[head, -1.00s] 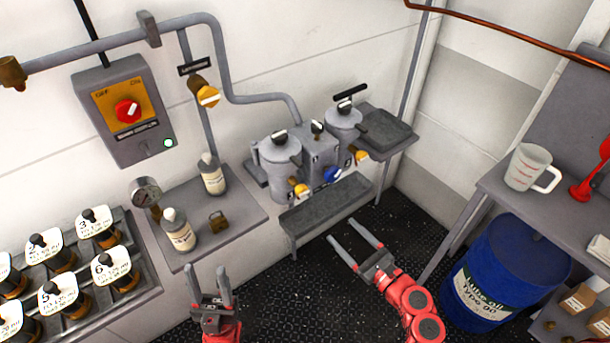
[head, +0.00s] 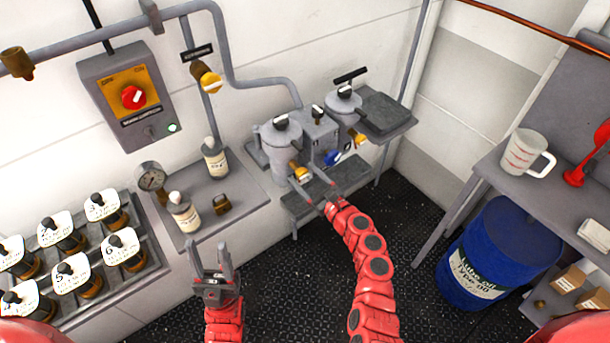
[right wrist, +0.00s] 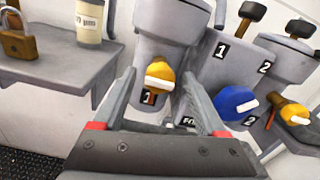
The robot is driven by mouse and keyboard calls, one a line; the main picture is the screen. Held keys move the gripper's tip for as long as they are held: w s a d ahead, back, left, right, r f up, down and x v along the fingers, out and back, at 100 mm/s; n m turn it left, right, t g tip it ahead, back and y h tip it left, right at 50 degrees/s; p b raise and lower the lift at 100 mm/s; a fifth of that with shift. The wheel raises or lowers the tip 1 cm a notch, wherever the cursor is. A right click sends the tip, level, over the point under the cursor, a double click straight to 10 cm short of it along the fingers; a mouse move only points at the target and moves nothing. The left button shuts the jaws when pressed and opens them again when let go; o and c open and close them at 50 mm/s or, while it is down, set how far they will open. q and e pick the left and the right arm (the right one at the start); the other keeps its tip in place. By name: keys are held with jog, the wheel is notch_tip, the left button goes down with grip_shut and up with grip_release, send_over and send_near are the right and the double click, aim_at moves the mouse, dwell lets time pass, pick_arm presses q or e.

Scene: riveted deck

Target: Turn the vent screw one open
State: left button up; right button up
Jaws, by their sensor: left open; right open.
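The twin filter unit has a left grey canister (head: 279,147) with a black knob (head: 281,122) on its lid; I cannot tell which part is vent screw one. A smaller black knob (head: 317,112) tops the middle block, marked 1 and 2 in the right wrist view (right wrist: 222,70). My right gripper (head: 304,176) is open at the canister's lower front. A yellow knob (right wrist: 160,76) with a white bar, beside a label 1, shows between its fingers, apparently not gripped. My left gripper (head: 210,256) is open and empty, away from the unit.
A blue knob (head: 333,157) and a second yellow knob (head: 360,140) sit right of my right gripper. A grey step (head: 300,205) is below. Bottles (head: 184,212) and a padlock (head: 222,204) stand on the left shelf. A blue drum (head: 500,255) stands at right.

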jog(key=shift+a, duration=0.1)
grip_shut()
dwell(0.4)
